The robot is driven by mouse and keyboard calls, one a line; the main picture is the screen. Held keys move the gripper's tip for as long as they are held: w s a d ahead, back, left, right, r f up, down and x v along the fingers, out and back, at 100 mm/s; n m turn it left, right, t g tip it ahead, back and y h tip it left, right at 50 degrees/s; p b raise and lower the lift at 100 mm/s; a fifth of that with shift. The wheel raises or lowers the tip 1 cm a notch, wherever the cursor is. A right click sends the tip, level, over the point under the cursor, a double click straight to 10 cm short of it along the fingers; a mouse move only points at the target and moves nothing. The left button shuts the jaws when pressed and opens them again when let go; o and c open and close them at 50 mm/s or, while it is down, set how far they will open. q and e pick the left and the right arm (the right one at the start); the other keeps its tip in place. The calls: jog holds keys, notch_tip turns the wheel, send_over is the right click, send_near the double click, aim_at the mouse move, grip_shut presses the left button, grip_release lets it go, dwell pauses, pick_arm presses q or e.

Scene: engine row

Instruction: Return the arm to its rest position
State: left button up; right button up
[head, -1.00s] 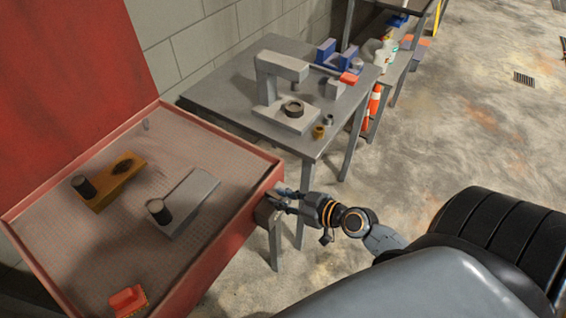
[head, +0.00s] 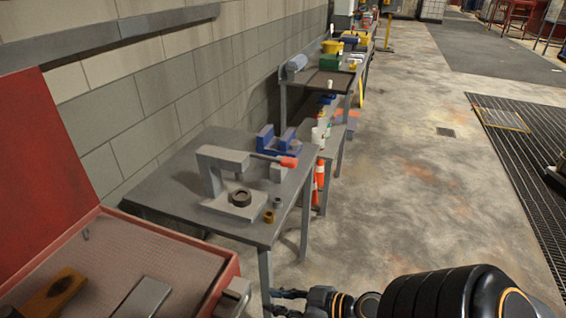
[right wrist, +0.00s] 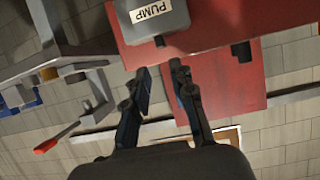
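My right gripper (head: 280,302) is at the bottom edge of the head view, by the front leg of the grey table, its arm partly cut off and hidden by my own body. In the right wrist view my right gripper (right wrist: 160,68) has its two fingers apart, with nothing between them. Beyond the fingertips, a grey block marked PUMP (right wrist: 155,20) shows by the red box (right wrist: 214,36); they look apart from the fingers. My left gripper is in neither view.
The open red box (head: 98,225) holds an orange-brown part (head: 55,290) and a grey part (head: 143,298). The grey table (head: 170,182) carries a grey clamp-like frame (head: 222,158) and a blue vise (head: 275,142). An orange cone (head: 320,175) stands behind.

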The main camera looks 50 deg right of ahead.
jog(key=shift+v, duration=0.75)
jog(key=s+d+f+m+g+h, duration=0.1)
jog(key=s+f+g, duration=0.15)
jog(key=f, duration=0.65)
jog(key=s+d+f+m+g+h, duration=0.1)
jog(key=s+d+f+h, duration=0.15)
jog(key=f, duration=0.75)
jog(key=s+d+f+m+g+h, duration=0.1)
jog(key=s+f, duration=0.2)
jog(key=f, duration=0.6)
jog(key=s+a+f+g, duration=0.3)
jog(key=s+a+f, duration=0.2)
jog(key=s+f, duration=0.3)
jog(key=s+a+f+n+g, duration=0.1)
jog(key=s+a+f+g, duration=0.3)
jog(key=f, duration=0.7)
jog(key=s+a, duration=0.2)
jog(key=s, duration=0.2)
jog(key=shift+a+b, duration=0.2)
jog(key=shift+b, duration=0.15)
jog(key=shift+h, duration=0.25)
